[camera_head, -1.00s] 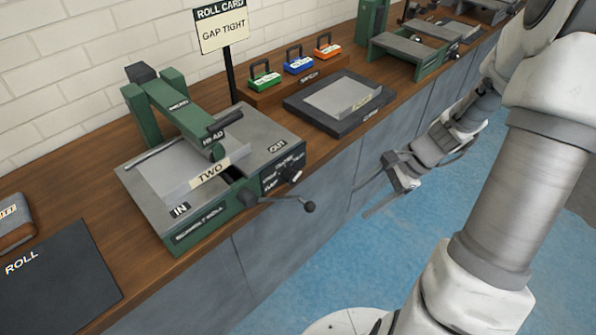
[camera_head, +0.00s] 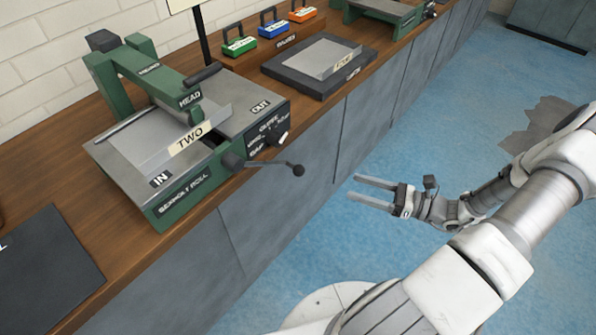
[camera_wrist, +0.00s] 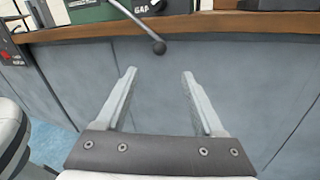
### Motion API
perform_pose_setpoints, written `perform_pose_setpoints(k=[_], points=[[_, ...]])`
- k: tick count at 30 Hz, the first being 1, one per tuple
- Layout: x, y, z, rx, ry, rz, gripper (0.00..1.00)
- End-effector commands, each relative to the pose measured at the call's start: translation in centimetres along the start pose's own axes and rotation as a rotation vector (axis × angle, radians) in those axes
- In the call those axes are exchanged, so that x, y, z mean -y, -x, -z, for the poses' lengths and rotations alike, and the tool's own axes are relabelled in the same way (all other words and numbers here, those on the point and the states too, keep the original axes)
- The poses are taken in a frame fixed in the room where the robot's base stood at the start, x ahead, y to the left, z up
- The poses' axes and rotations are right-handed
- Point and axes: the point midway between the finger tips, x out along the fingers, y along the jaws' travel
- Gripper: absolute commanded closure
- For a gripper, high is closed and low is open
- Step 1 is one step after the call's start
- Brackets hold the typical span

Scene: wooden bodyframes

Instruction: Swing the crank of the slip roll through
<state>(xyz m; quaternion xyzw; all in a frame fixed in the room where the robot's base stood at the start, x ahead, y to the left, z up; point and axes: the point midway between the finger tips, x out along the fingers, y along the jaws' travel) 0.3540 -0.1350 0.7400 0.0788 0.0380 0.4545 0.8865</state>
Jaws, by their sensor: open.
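The slip roll (camera_head: 195,140) is a green and grey machine on the wooden bench, with labels IN, OUT, HEAD and a sheet marked TWO (camera_head: 190,138) lying in it. Its crank (camera_head: 268,164) sticks out from the front face toward the right and ends in a dark ball knob (camera_head: 298,170). My gripper (camera_head: 364,190) is open and empty, out in front of the bench, to the right of the knob and apart from it. In the wrist view the crank knob (camera_wrist: 159,47) shows beyond and above my open fingers (camera_wrist: 158,75).
A dark tray (camera_head: 322,65) with a metal sheet and several coloured padlocks (camera_head: 270,30) sit farther along the bench. A dark mat (camera_head: 45,265) lies at the near left. Grey cabinet fronts (camera_head: 295,200) drop below the bench edge.

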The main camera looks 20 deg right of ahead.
Motion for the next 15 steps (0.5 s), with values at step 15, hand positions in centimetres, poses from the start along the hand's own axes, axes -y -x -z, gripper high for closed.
perform_pose_setpoints(k=[15], points=[[-0.2, -11.0, 0.3, -0.003, -0.002, -0.007, 0.3]])
